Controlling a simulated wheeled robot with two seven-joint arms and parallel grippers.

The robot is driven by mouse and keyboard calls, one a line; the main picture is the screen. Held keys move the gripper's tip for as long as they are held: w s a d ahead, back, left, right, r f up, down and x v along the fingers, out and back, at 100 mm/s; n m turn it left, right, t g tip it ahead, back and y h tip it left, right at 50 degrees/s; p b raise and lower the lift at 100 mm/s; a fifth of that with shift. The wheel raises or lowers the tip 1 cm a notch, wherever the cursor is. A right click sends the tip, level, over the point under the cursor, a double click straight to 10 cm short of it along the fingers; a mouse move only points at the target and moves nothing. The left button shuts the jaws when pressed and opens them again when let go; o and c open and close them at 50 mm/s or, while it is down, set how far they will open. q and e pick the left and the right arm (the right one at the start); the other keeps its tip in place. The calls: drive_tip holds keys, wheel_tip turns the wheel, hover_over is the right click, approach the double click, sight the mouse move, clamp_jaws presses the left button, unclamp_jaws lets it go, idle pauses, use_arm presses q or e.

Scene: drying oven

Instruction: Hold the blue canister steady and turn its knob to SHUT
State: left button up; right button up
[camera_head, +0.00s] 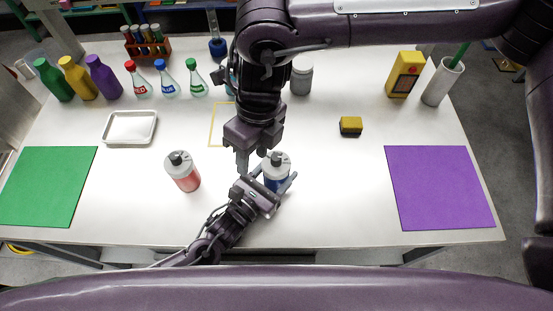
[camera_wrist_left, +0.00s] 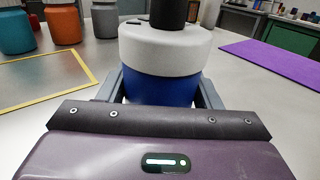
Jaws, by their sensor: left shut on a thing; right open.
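The blue canister (camera_head: 274,184) stands upright on the table near the middle front, with a pale grey lid and a dark knob (camera_head: 277,158) on top. My left gripper (camera_head: 272,178) comes from the front left and is shut on its body, one finger on each side. In the left wrist view the blue canister (camera_wrist_left: 160,90) fills the space between the fingers, and its black knob (camera_wrist_left: 168,12) is cut off at the top. My right gripper (camera_head: 243,168) points down, open, just left of the canister's lid. No SHUT marking is readable.
A red canister (camera_head: 186,178) stands to the left. A metal tray (camera_head: 108,139), a green mat (camera_head: 45,190), a purple mat (camera_head: 440,190) and a yellow-black block (camera_head: 351,125) lie on the table. Bottles and flasks line the back.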

drive_tip(key=s+a+r+m+g+y, duration=0.15)
drive_tip(key=s+a+g+y, duration=0.45)
drive_tip(key=s+a, duration=0.7)
wheel_tip(320, 180, up, 9)
drive_tip(key=s+a+m+g+y, duration=0.25)
drive_tip(key=m+y, duration=0.35)
drive_tip(key=y, duration=0.3)
drive_tip(key=w+d+m+t+y, duration=0.4)
drive_tip(key=w+m+t+y, duration=0.3)
drive_tip(key=m, duration=0.3)
drive_tip(key=m+t+h, duration=1.2)
drive_tip(key=m+t, duration=0.5)
drive_tip(key=m, duration=0.4)
approach(280, 162)
drive_tip(key=x, duration=1.1)
drive_tip(key=shift+w+a+r, duration=0.1)
